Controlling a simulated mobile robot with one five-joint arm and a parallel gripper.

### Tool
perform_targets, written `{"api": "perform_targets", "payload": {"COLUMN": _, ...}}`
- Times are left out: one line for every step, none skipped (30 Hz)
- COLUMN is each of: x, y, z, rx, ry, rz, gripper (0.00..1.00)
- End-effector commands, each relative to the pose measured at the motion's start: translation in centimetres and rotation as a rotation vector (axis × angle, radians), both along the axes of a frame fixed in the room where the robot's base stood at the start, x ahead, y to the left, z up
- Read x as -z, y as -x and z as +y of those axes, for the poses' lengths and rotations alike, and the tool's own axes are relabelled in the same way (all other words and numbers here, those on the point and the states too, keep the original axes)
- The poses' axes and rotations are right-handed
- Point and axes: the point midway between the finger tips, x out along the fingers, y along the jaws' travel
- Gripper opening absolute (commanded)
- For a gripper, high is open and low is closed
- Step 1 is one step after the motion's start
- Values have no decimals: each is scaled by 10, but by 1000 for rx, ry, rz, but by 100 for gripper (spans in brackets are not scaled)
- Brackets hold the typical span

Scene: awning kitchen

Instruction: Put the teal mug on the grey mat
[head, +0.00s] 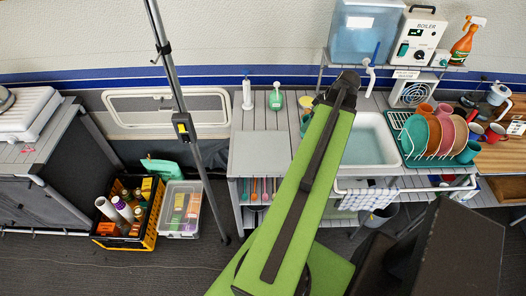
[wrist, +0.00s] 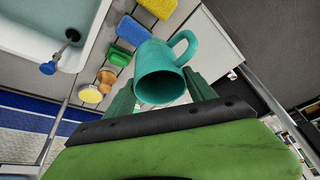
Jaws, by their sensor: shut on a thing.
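In the wrist view my gripper (wrist: 161,95) has its teal fingers on either side of the teal mug (wrist: 160,78) and is shut on it. The mug's open mouth faces the camera and its handle points up and right. The grey mat (head: 260,154) lies bare on the slatted counter, left of the sink. In the wrist view a plain grey surface, apparently the mat (wrist: 212,42), shows beyond the mug. I cannot tell the mug's height above it.
The sink (head: 368,142) is right of the mat. A soap bottle (head: 276,99) stands behind the mat. A loaded dish rack (head: 407,150) is right of the sink.

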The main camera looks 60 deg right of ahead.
Motion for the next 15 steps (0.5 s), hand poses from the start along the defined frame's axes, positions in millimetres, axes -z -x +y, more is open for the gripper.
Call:
{"api": "perform_targets", "payload": {"x": 3, "y": -3, "z": 1, "rx": -1, "ry": 0, "rz": 0, "gripper": 19}}
{"api": "perform_targets", "payload": {"x": 5, "y": -5, "z": 2, "rx": -2, "ry": 0, "rz": 0, "gripper": 19}}
{"api": "perform_targets", "payload": {"x": 9, "y": -10, "z": 4, "rx": -4, "ry": 1, "rz": 0, "gripper": 19}}
{"api": "perform_targets", "payload": {"x": 13, "y": -14, "z": 6, "rx": -4, "ry": 1, "rz": 0, "gripper": 19}}
{"api": "perform_targets", "payload": {"x": 17, "y": -19, "z": 8, "rx": -3, "ry": 1, "rz": 0, "gripper": 19}}
{"api": "perform_targets", "payload": {"x": 23, "y": -27, "z": 11, "rx": -5, "ry": 2, "rz": 0, "gripper": 19}}
{"api": "perform_targets", "payload": {"x": 27, "y": -33, "z": 14, "rx": -5, "ry": 1, "rz": 0, "gripper": 19}}
{"api": "perform_targets", "payload": {"x": 31, "y": -38, "z": 16, "rx": -4, "ry": 1, "rz": 0, "gripper": 19}}
{"api": "perform_targets", "payload": {"x": 37, "y": -47, "z": 20, "rx": -5, "ry": 1, "rz": 0, "gripper": 19}}
{"api": "perform_targets", "payload": {"x": 42, "y": -53, "z": 22, "rx": -4, "ry": 1, "rz": 1, "gripper": 19}}
{"api": "perform_targets", "payload": {"x": 46, "y": -60, "z": 24, "rx": -5, "ry": 1, "rz": 1, "gripper": 19}}
{"api": "perform_targets", "payload": {"x": 52, "y": -69, "z": 28, "rx": -5, "ry": 2, "rz": 0, "gripper": 19}}
{"api": "perform_targets", "payload": {"x": 56, "y": -76, "z": 30, "rx": -4, "ry": 2, "rz": 0, "gripper": 19}}
{"api": "perform_targets", "payload": {"x": 60, "y": -82, "z": 33, "rx": -5, "ry": 1, "rz": 1, "gripper": 19}}
{"api": "perform_targets", "payload": {"x": 64, "y": -89, "z": 36, "rx": -3, "ry": 0, "rz": 1, "gripper": 19}}
